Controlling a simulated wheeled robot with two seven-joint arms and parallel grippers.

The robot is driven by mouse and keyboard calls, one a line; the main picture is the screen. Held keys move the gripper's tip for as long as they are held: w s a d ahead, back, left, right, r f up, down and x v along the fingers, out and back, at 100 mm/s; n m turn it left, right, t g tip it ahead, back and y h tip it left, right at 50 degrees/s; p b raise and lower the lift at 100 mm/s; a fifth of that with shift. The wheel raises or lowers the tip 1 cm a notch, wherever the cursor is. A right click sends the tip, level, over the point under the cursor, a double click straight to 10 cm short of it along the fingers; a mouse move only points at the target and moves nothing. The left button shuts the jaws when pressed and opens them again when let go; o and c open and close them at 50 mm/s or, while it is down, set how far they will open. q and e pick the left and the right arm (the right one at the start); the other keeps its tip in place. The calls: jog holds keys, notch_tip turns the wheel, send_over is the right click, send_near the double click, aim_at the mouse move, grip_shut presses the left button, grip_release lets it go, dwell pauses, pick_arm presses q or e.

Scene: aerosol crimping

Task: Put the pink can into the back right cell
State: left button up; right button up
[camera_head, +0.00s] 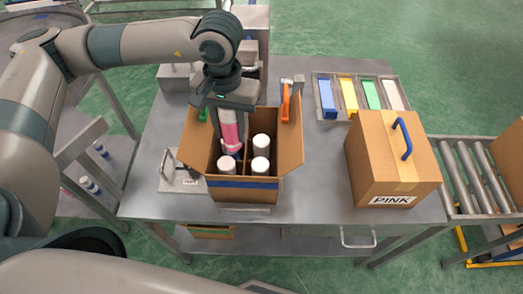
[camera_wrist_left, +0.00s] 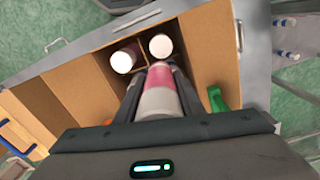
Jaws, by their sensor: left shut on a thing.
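My left gripper (camera_head: 231,118) points down, shut on the pink can (camera_head: 232,136), which has a pink band and pale ends. The can is upright over the back left part of the open cardboard box (camera_head: 243,189), as pictured in the head view. I cannot tell how deep its lower end is. The can also shows between the fingers in the left wrist view (camera_wrist_left: 162,101). Three white-topped cans stand in the box: back right (camera_head: 262,142), front right (camera_head: 260,165) and front left (camera_head: 226,165). The left wrist view shows two white tops. My right gripper is not in view.
The box flaps are open, with a green clip (camera_wrist_left: 217,99) and an orange clip (camera_head: 285,103) at them. A closed carton labelled PINK (camera_head: 372,168) stands to the right. A tray of coloured blocks (camera_head: 318,85) lies behind it. Bare table separates the box and carton.

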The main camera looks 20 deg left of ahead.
aim_at(262, 119)
pick_arm(q)
jog(key=shift+w+d+n, duration=0.25)
jog(key=shift+w+n, duration=0.45)
jog(key=shift+n, duration=0.3)
jog(key=w+d+n, duration=0.3)
jog(key=w+n, duration=0.6)
jog(key=n, duration=0.7)
jog(key=shift+w+d+f, duration=0.15)
jog(key=shift+w+f, duration=0.15)
jog(key=shift+f, duration=0.1)
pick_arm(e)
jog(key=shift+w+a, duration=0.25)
pick_arm(q)
jog(key=shift+f, duration=0.1)
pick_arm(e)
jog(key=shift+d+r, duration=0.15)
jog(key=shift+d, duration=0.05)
